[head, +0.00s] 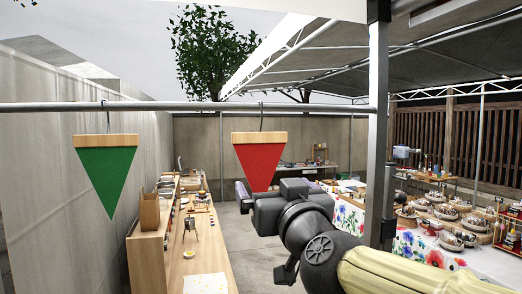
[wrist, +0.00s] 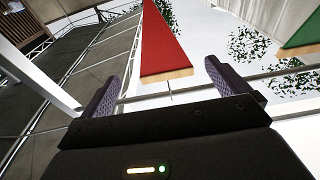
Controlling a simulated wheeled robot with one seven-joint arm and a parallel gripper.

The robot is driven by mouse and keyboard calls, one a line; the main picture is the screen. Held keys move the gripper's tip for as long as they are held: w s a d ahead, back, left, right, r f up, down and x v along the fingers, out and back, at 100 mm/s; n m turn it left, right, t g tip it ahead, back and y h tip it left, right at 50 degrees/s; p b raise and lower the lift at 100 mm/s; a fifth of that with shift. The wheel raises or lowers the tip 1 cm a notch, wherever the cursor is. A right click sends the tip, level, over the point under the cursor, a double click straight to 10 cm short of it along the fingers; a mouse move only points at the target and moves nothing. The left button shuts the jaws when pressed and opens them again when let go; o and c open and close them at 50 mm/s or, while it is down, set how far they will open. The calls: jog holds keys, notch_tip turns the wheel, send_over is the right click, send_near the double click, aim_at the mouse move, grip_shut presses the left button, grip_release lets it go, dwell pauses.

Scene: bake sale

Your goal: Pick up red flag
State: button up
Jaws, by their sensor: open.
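The red flag (head: 260,163) is a downward-pointing triangle with a wooden top bar, hanging by a hook from a metal rail (head: 190,106). Its lower tip meets the outline of my gripper (head: 277,188) in the head view. In the wrist view the red flag (wrist: 160,45) appears upside down, with its wooden bar between the two purple-grey fingers of my gripper (wrist: 161,68). The fingers are apart and empty; I cannot tell the depth between them and the flag. A green flag (head: 106,172) hangs further left on the same rail; its corner shows in the wrist view (wrist: 304,33).
A grey post (head: 378,130) stands right of the flag, close to my arm. A long wooden counter (head: 205,255) runs below left. A flowered-cloth table (head: 410,245) and goods stand on the right. The air between the two flags is clear.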

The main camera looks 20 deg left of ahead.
aim_at(261, 166)
jog(key=shift+b+x, duration=0.55)
jog(key=shift+x, duration=3.6)
jog(key=shift+f, duration=0.1)
jog(key=shift+s, duration=0.1)
jog(key=shift+w+a+r+p, duration=0.25)
jog(key=shift+w+p, duration=0.25)
jog(key=shift+w, duration=0.05)
jog(key=shift+w+a+r+p, duration=0.25)
jog(key=shift+w+p, duration=0.25)
jog(key=shift+w, duration=0.05)
jog(key=shift+p+x, duration=1.1)
jog(key=shift+x, duration=0.05)
jog(key=shift+w+a+f, duration=0.1)
jog(key=shift+w+a, duration=0.1)
jog(key=shift+w, duration=0.1)
jog(key=shift+s, duration=0.1)
